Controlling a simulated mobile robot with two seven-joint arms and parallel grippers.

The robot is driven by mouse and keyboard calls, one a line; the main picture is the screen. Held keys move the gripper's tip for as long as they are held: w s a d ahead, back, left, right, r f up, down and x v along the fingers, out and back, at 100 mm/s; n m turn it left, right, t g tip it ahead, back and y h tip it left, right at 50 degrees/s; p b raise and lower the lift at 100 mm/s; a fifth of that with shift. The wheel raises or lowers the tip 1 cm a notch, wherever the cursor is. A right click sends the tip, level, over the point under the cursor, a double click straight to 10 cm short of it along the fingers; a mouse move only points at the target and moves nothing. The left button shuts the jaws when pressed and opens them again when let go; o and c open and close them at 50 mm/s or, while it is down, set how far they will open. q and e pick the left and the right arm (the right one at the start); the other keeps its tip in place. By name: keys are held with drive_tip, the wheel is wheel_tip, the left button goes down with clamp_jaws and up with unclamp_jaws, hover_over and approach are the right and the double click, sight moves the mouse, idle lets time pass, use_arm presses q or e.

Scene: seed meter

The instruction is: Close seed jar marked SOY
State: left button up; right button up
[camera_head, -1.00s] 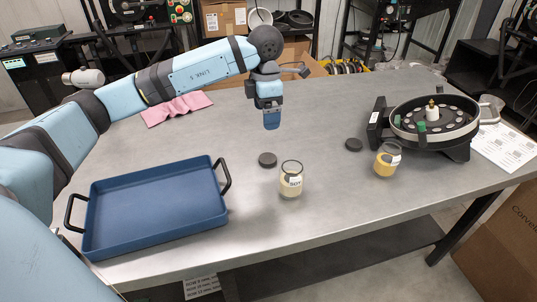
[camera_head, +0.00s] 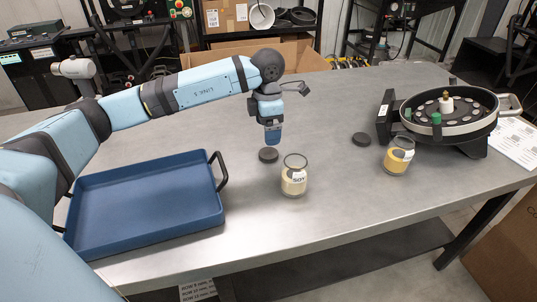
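The glass seed jar marked SOY (camera_head: 294,180) stands upright and open on the metal table, with pale seed inside. A dark round lid (camera_head: 268,155) lies flat on the table just behind and left of it. My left gripper (camera_head: 272,140) points down directly above this lid, close to it; whether its fingers are apart or closed is not clear from this side. A second open jar (camera_head: 398,156) with yellow seed stands to the right. Another dark lid (camera_head: 361,139) lies behind and left of that jar. My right gripper is not in view.
A blue tray (camera_head: 148,235) with black handles fills the left of the table. A round seed meter (camera_head: 448,108) stands at the back right, with a white paper (camera_head: 516,140) beside it. The middle front of the table (camera_head: 340,205) is clear.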

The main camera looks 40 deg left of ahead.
sight(268, 153)
use_arm(q)
drive_tip(key=shift+f, duration=1.75)
drive_tip(key=shift+w+a+f, duration=0.1)
drive_tip(key=shift+w+f, duration=0.1)
drive_tip(key=shift+f, duration=1.15)
drive_tip(key=shift+w+a+f, duration=0.1)
drive_tip(key=shift+w+f, duration=0.1)
drive_tip(key=shift+f, duration=1.1)
drive_tip(key=shift+c, duration=0.5)
drive_tip(key=c, duration=0.9)
